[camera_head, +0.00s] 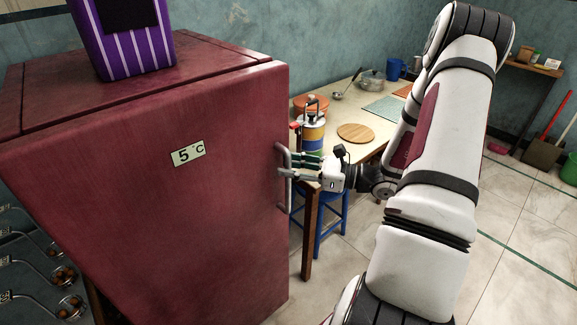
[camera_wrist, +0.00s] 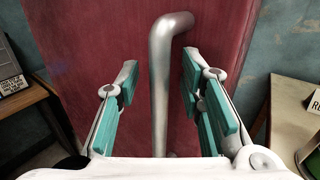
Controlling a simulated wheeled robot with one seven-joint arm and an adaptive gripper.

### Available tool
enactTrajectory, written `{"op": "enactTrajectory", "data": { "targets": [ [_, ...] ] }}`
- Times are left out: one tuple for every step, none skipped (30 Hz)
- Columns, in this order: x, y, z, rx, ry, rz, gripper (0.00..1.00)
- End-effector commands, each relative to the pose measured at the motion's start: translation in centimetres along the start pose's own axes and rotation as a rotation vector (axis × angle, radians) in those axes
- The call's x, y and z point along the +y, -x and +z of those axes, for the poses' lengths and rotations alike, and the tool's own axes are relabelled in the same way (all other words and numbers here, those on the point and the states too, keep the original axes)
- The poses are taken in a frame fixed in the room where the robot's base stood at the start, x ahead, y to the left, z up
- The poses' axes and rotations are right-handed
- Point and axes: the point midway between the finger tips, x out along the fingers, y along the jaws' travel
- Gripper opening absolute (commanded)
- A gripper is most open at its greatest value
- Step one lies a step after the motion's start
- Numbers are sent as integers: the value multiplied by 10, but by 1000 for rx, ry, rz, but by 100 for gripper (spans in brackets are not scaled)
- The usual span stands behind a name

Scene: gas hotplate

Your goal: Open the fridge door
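The dark red fridge (camera_head: 110,190) stands at the left in the head view with its door shut, as far as I can see. A metal bar handle (camera_head: 281,180) runs upright along the door's right edge. My gripper (camera_head: 290,168) is at the upper half of the handle. In the wrist view, the handle (camera_wrist: 160,85) stands between the two teal finger pads of my gripper (camera_wrist: 156,100). The fingers are apart, with a visible gap to the handle on both sides. The door surface (camera_wrist: 110,50) fills the space behind.
A purple striped container (camera_head: 125,40) stands on top of the fridge. A wooden table (camera_head: 335,110) with a round board (camera_head: 356,133) and pots is behind my gripper, with a blue stool (camera_head: 332,215) by it. Tiled floor (camera_head: 525,230) is clear at the right.

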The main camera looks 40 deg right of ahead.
Motion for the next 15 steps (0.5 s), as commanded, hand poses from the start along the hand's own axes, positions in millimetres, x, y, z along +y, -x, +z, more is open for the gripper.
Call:
{"op": "enactTrajectory", "data": {
  "targets": [
    [1,-4,0,0,0,2,35],
    [1,-5,0,0,0,2,35],
    [0,-6,0,1,0,1,35],
    [0,-7,0,1,0,1,35],
    [0,-7,0,1,0,1,35],
    [0,-7,0,1,-1,0,35],
    [0,-7,0,1,-1,0,35],
    [0,-7,0,1,-1,0,35],
    [0,-7,0,1,-1,0,35],
    [0,-7,0,1,-1,0,35],
    [0,-7,0,0,-1,0,35],
    [0,-7,0,0,-1,0,32],
    [0,-7,0,0,-1,0,26],
    [0,-7,0,0,-1,0,19],
    [0,-7,0,0,-1,0,10]
  ]
}}
